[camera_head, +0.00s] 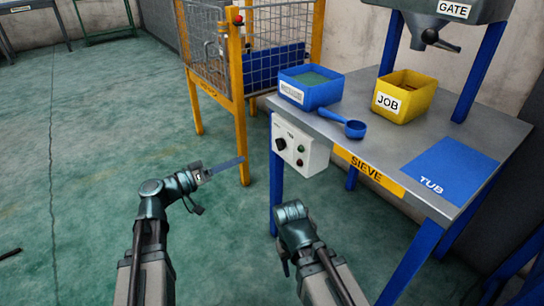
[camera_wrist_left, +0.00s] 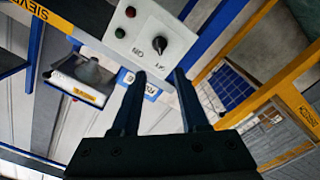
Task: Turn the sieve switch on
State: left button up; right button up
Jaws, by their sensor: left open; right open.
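The sieve switch is a black rotary knob (camera_head: 279,144) on a white control box (camera_head: 314,158) at the left front of the steel table. In the left wrist view the knob (camera_wrist_left: 159,45) sits beyond the fingertips, with small lettering beside it. Its exact setting is too small to tell. My left gripper (camera_head: 242,161) is open and empty, to the left of the box and apart from it. In the left wrist view its two dark fingers (camera_wrist_left: 160,75) reach toward the box. My right arm is bent below the table front; its fingers are hidden.
The box also has a red and a green button. On the table (camera_head: 335,115) are a blue bin (camera_head: 311,96), a blue scoop (camera_head: 355,130), a yellow JOB bin (camera_head: 404,106) and a blue TUB mat (camera_head: 450,170). A yellow-framed cage (camera_head: 236,110) stands left. The floor is open further left.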

aim_at(280, 144)
pick_arm(q)
jog(key=x, duration=1.4)
grip_shut()
